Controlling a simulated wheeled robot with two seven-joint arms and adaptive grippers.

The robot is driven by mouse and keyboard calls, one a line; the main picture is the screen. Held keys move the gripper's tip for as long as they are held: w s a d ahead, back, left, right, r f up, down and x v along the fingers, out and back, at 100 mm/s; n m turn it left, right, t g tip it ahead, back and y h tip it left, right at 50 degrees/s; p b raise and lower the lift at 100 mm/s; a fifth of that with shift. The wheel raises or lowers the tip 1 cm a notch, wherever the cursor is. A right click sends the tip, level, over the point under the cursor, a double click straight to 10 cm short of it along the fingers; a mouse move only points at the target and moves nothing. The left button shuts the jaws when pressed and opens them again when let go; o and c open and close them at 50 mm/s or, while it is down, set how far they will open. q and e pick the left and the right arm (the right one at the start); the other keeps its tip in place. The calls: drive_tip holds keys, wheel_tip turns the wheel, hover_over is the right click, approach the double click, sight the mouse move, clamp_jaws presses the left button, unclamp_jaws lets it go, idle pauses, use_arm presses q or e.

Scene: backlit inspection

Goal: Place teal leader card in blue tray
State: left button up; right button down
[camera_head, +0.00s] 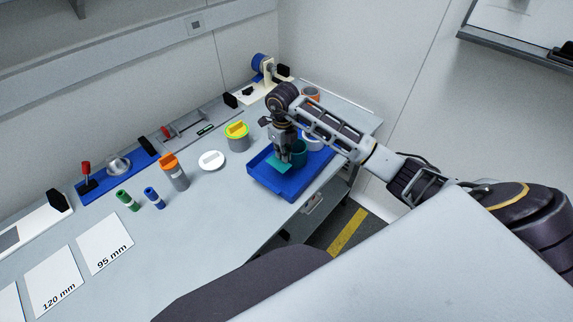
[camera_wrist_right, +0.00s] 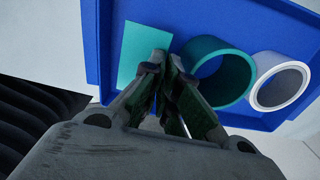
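The teal leader card (camera_head: 282,168) is a flat light-teal rectangle at the left part of the blue tray (camera_head: 262,180). In the right wrist view the card (camera_wrist_right: 138,48) shows against the tray floor (camera_wrist_right: 190,18); whether it touches the floor is hard to tell. My right gripper (camera_head: 284,158) points down over the tray. In the wrist view its fingertips (camera_wrist_right: 161,64) are nearly together at the card's near right edge, which they partly hide; they look shut on it. My left gripper is in neither view.
A teal ring (camera_wrist_right: 222,75) and a white ring (camera_wrist_right: 281,84) stand in the tray, right of the card. On the bench are a yellow-and-grey container (camera_head: 238,138), a white round piece (camera_head: 211,160), an orange-topped bottle (camera_head: 174,172), and green and blue cylinders (camera_head: 127,200). The front middle is clear.

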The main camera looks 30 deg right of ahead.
sight(283, 167)
wheel_tip(283, 167, down, 4)
drive_tip(key=shift+r, duration=0.25)
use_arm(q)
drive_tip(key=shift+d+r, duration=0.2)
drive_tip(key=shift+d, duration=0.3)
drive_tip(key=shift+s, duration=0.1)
use_arm(e)
drive_tip(key=shift+f, duration=0.1)
drive_tip(key=shift+f, duration=0.5)
wheel_tip(283, 167, down, 2)
drive_tip(key=shift+f+p, duration=0.2)
drive_tip(key=shift+p, duration=0.15)
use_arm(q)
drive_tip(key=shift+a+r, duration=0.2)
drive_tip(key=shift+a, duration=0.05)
use_arm(e)
drive_tip(key=shift+f, duration=0.15)
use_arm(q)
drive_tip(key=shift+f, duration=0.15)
use_arm(e)
drive_tip(key=shift+f, duration=0.15)
drive_tip(key=c, duration=1.9)
unclamp_jaws()
